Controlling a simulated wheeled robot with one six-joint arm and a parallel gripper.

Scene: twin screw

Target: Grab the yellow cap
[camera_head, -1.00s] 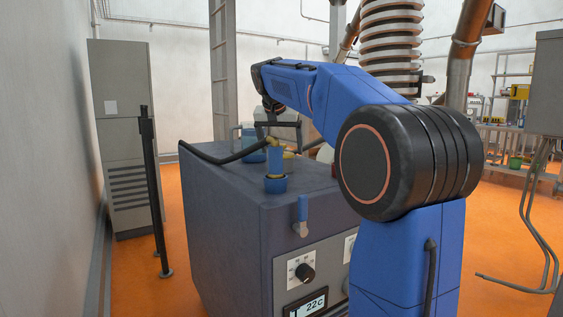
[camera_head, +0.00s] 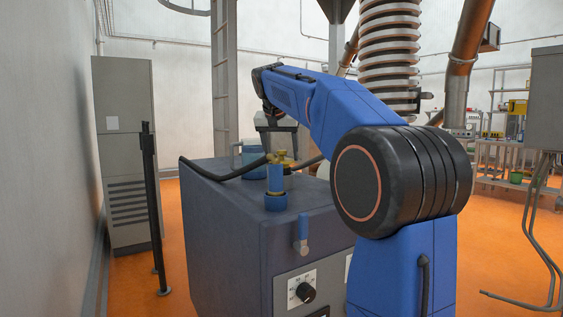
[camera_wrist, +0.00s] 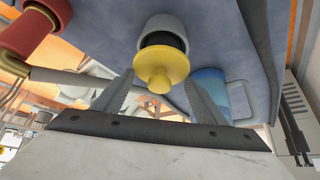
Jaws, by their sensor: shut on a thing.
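The yellow cap (camera_wrist: 162,62) sits on the end of a pale cylinder with a dark ring (camera_wrist: 163,30) in the wrist view. A small round knob sticks out of the cap toward my gripper. My gripper (camera_wrist: 160,88) has a finger on each side of the cap and is shut on it; the exact contact is hard to make out. In the head view my gripper (camera_head: 277,145) points down over the yellow parts (camera_head: 281,158) above an upright blue cylinder (camera_head: 275,180) on the grey cabinet. Fingertips and cap are small and partly merged there.
A blue mug-like container (camera_wrist: 210,88) is close on the right in the wrist view, and a red part (camera_wrist: 30,30) is at upper left. A black hose (camera_head: 215,172) crosses the cabinet top (camera_head: 225,195). A blue-handled valve (camera_head: 303,230) is on the cabinet front.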

